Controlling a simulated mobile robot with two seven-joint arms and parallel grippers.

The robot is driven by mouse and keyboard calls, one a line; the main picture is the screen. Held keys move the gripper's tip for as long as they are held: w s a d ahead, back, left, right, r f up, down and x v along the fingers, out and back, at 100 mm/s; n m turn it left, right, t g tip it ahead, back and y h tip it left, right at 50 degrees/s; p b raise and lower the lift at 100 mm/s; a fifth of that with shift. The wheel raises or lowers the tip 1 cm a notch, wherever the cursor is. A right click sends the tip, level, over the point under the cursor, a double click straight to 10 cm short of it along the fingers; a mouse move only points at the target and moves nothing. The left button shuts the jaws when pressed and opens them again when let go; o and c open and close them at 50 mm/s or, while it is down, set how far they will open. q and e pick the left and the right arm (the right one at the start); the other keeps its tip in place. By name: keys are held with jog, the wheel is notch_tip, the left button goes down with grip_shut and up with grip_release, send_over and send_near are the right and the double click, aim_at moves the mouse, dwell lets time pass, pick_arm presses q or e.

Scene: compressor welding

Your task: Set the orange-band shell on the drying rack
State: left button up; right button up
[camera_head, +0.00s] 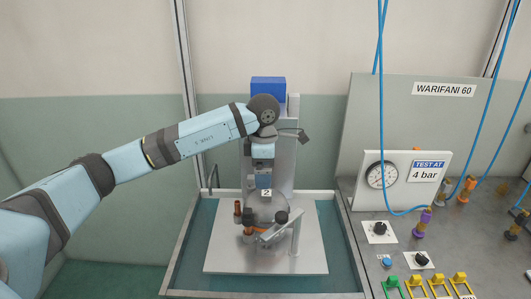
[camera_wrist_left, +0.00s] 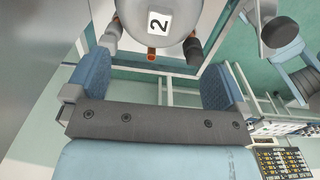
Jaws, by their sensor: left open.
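My left gripper (camera_head: 263,187) points down just above the shell, behind the label. In the left wrist view the same shell (camera_wrist_left: 160,22) is at the top, beyond the open left gripper (camera_wrist_left: 152,65). Nothing is between its fingers. The drying rack cannot be made out for certain. My right gripper is out of view.
A black-knobbed clamp (camera_head: 281,217) stands close to the shell. A blue-topped column (camera_head: 268,88) rises behind. At right is a bench with a pressure gauge (camera_head: 382,175), hanging blue hoses and yellow fittings (camera_head: 437,284). The tank rim (camera_head: 345,240) surrounds the plate.

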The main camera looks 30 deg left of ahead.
aim_at(264, 192)
pick_arm(q)
jog(key=f, duration=0.6)
jog(key=f+p, duration=0.1)
jog(key=f, duration=0.2)
jog(key=shift+w, duration=0.25)
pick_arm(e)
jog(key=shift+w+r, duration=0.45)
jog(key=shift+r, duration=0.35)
pick_arm(q)
jog(key=shift+r, duration=0.1)
jog(key=shift+s+r, duration=0.1)
jog(key=shift+s, duration=0.05)
jog(key=c, duration=1.2)
grip_shut()
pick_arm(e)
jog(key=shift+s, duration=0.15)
pick_arm(q)
jog(key=shift+r, duration=0.2)
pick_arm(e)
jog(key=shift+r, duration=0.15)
pick_arm(q)
jog(key=shift+r+p, duration=0.25)
jog(key=shift+p, duration=0.15)
jog(key=shift+r+p, duration=1.05)
jog(key=shift+r, duration=1.5)
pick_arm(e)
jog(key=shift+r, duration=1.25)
